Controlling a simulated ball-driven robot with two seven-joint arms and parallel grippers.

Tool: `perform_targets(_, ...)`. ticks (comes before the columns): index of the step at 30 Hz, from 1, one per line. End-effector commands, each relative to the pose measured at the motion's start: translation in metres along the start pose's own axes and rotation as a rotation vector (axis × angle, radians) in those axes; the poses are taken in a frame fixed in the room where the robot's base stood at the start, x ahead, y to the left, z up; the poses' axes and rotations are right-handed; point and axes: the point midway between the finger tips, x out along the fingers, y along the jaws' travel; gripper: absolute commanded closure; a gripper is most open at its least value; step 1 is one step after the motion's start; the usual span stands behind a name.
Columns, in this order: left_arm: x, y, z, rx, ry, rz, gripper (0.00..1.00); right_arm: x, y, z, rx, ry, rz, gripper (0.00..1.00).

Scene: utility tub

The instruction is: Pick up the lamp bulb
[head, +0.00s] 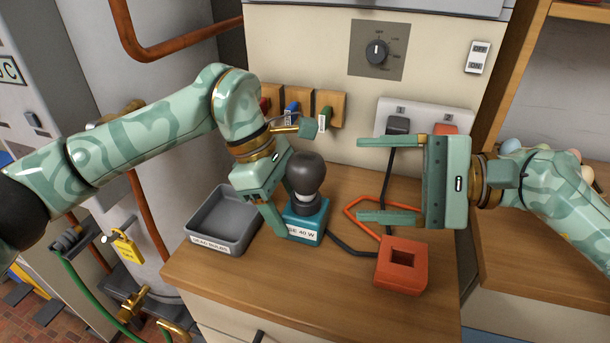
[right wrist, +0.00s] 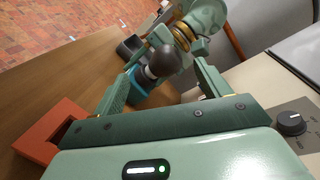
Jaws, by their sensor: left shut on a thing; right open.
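The lamp bulb (head: 306,172), dark grey and rounded with a pale band at its neck, stands upright in a teal lamp base (head: 306,226) with a label ending "40 W". The bulb also shows in the right wrist view (right wrist: 165,62), beyond my open fingers. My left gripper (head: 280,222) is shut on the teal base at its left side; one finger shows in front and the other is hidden. My right gripper (head: 366,180) is open and empty, right of the bulb and apart from it, its fingers pointing left toward it.
A grey tray (head: 243,246) labelled "DEAD BULBS" stands left of the base. An orange block (head: 421,268) with a square hole sits at front right. Black and orange cables run across the wooden top to a wall socket (head: 441,112). A dial panel (head: 378,50) is on the wall behind.

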Motion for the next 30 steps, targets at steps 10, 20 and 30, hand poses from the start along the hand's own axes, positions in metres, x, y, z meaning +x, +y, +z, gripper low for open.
perform_targets(10, 0.0, 0.0, 0.0, 0.001, 0.0, 0.001, 0.78, -0.005, 0.012, -0.022, 0.727, -0.026, -0.191, 0.24)
perform_targets(20, 0.0, 0.0, 0.0, 0.0, 0.0, 0.001, 0.78, 0.049, 0.002, -0.024, 0.739, -0.028, -0.194, 0.24)
perform_targets(30, 0.0, 0.0, 0.0, 0.001, 0.0, 0.001, 0.78, 0.094, -0.005, -0.023, 0.737, -0.028, -0.193, 0.24)
